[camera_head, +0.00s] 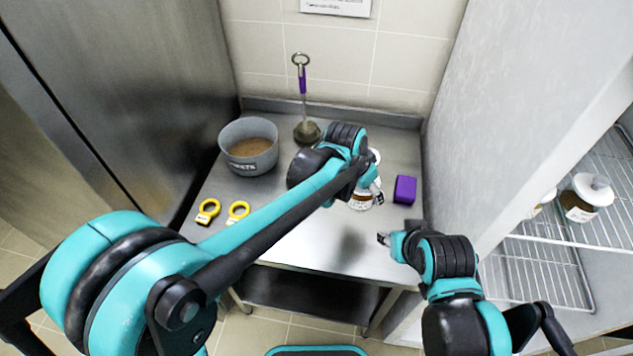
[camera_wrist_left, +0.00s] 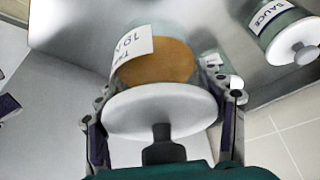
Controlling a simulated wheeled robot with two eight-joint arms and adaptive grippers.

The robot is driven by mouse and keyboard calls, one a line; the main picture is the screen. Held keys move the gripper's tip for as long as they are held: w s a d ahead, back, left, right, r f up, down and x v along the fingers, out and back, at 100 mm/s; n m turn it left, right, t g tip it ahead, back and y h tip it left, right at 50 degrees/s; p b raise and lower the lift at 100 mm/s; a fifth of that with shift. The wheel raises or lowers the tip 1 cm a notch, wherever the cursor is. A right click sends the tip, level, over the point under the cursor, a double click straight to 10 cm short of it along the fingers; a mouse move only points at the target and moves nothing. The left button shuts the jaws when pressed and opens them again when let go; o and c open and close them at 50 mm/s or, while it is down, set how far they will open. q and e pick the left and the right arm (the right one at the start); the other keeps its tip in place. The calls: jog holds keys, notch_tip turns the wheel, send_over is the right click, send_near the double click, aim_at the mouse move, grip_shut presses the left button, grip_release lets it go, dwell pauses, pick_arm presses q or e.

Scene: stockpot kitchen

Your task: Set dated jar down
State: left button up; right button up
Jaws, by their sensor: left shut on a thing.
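My left gripper (camera_wrist_left: 165,118) is shut on the dated jar (camera_wrist_left: 155,68), with one finger on each side of it. The jar has a white knobbed lid, brown contents and a white label with partly readable writing. In the head view the jar (camera_head: 360,201) shows below my left wrist, partly hidden by the arm, over the steel table (camera_head: 300,235). I cannot tell whether its base touches the table. A second jar, labelled SAUCE (camera_wrist_left: 272,25), stands apart from it at the upper right of the wrist view. My right gripper (camera_head: 384,239) hangs near the table's right front; its opening is unclear.
A grey pot (camera_head: 233,135) with brown contents stands at the back left. A purple-handled tool (camera_head: 303,85) stands upright behind. Two yellow ring-shaped items (camera_head: 208,211) lie front left. A purple block (camera_head: 405,190) sits right of the jar. Wire shelves (camera_head: 540,265) at right hold jars (camera_head: 587,190).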

pick_arm(q)
jog(key=a+f+b, duration=0.1)
jog(key=a+f, duration=0.1)
jog(key=a, duration=0.1)
jog(key=a+f+b, duration=0.1)
jog(key=a+f, duration=0.1)
jog(key=a, duration=0.1)
jog(key=s+a+f+b, duration=0.1)
jog(key=a+f, duration=0.1)
jog(key=a, duration=0.2)
jog(key=shift+a, duration=0.1)
jog(key=shift+a+f+b, duration=0.3)
jog(key=shift+a+b, duration=0.05)
jog(key=shift+a, duration=0.15)
jog(key=shift+f+b, duration=0.95)
jog(key=shift+f, duration=1)
jog(key=shift+f, duration=0.1)
jog(key=o, duration=1.6)
